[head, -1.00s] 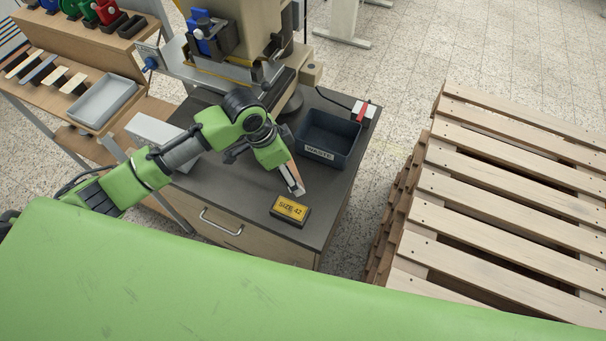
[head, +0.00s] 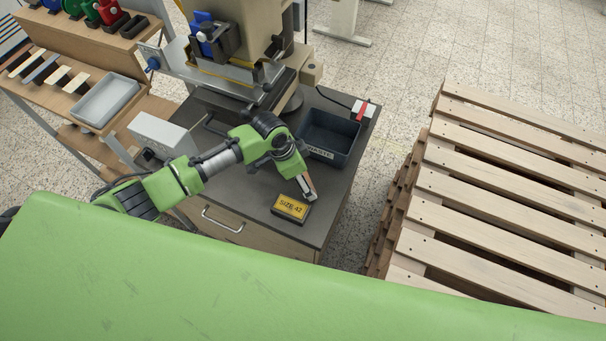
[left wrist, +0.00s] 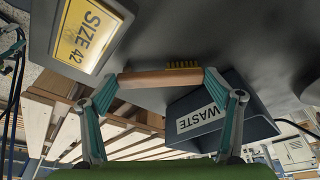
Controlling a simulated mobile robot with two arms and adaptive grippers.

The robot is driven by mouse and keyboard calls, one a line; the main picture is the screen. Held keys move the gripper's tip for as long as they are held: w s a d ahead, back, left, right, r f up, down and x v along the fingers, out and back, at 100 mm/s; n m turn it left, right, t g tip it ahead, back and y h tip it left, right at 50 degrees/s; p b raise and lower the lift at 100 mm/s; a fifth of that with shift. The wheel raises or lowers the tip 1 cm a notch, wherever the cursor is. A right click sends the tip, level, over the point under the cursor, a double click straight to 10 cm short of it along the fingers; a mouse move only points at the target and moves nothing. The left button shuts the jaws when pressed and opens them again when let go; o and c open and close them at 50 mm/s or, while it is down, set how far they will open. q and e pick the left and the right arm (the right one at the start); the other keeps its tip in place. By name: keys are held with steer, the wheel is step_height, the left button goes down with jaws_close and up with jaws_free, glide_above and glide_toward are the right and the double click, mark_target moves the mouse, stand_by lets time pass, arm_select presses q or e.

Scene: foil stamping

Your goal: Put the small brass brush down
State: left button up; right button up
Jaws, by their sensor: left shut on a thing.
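The small brass brush (left wrist: 155,79) has a wooden handle and a short patch of yellow bristles. In the left wrist view it lies across between the two fingertips of my left gripper (left wrist: 162,84), which is shut on it. The bristles face the dark bench top, and I cannot tell whether they touch it. In the head view my left gripper (head: 310,188) is low over the bench's front right part, just behind and right of the yellow SIZE 42 block (head: 290,208). The brush is mostly hidden there. My right gripper is not in view.
The dark waste bin (head: 329,138) stands behind the gripper on the bench top (head: 262,196). The stamping press (head: 255,50) is at the back. A wooden pallet stack (head: 510,200) stands right of the bench. The bench's right edge is close.

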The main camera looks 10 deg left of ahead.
arm_select(q)
steer(key=shift+f, duration=0.2)
steer(key=o, duration=1.2)
steer(key=shift+c, duration=0.2)
steer(key=shift+r, duration=0.1)
steer(key=shift+r, duration=0.15)
steer(key=v, duration=1.2)
steer(key=shift+b, duration=0.45)
